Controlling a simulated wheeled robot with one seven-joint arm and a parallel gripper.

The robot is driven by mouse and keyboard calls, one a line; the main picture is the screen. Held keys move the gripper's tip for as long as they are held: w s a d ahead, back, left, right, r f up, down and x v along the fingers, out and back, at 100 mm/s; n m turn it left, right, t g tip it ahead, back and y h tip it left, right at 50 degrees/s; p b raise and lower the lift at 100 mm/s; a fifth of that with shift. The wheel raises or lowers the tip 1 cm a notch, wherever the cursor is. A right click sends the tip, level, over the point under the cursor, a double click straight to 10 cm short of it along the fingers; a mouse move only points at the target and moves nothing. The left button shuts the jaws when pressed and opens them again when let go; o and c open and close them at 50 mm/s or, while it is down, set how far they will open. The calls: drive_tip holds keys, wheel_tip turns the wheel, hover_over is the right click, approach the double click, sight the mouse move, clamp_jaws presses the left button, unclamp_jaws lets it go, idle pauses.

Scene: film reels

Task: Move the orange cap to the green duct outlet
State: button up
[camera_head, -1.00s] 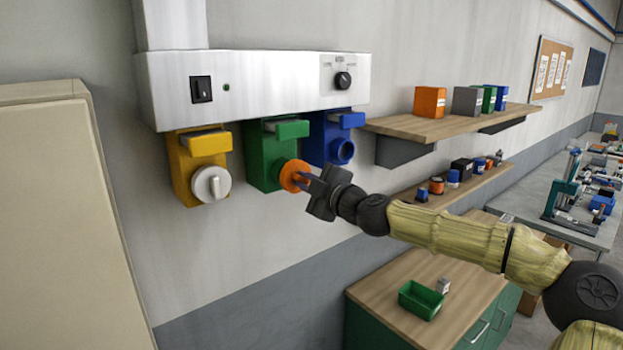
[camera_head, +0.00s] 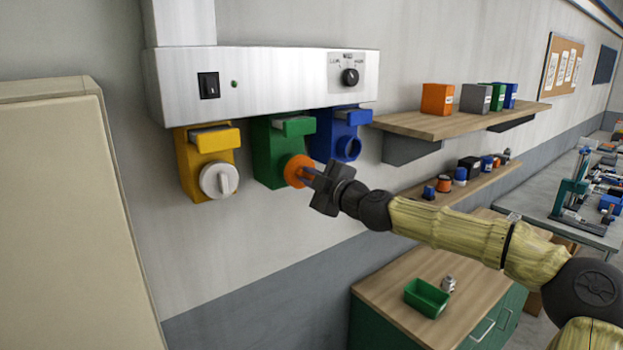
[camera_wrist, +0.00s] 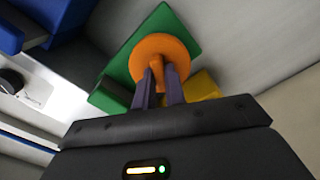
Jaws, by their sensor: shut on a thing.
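The orange cap (camera_head: 294,170) is at the front of the green duct outlet (camera_head: 262,155), covering its opening. My gripper (camera_head: 310,174) is shut on the cap's handle. In the wrist view the orange cap (camera_wrist: 160,56) lies in front of the green outlet (camera_wrist: 192,36), with my gripper's fingers (camera_wrist: 166,84) on either side of its raised grip. Whether the cap is fully seated against the outlet cannot be told.
The yellow outlet (camera_head: 192,165) with a white cap (camera_head: 219,180) is to the left. The blue outlet (camera_head: 328,140) is open on the right. A grey control box (camera_head: 280,82) is above. A wooden shelf (camera_head: 410,124) stands further right.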

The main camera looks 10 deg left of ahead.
drive_tip(key=shift+x, duration=1.05)
idle(0.4)
drive_tip(key=shift+r, duration=0.15)
drive_tip(key=o, duration=0.8)
drive_tip(key=shift+c, duration=0.2)
drive_tip(key=shift+s, duration=0.1)
drive_tip(key=shift+s+d+f+b, duration=0.25)
drive_tip(key=shift+d+b, duration=0.05)
drive_tip(key=shift+b, duration=0.3)
drive_tip(key=b+v, duration=0.8)
drive_tip(key=v, duration=0.8)
drive_tip(key=shift+s+d+r, duration=0.15)
drive_tip(key=shift+s+r, duration=0.05)
drive_tip(key=shift+r, duration=0.05)
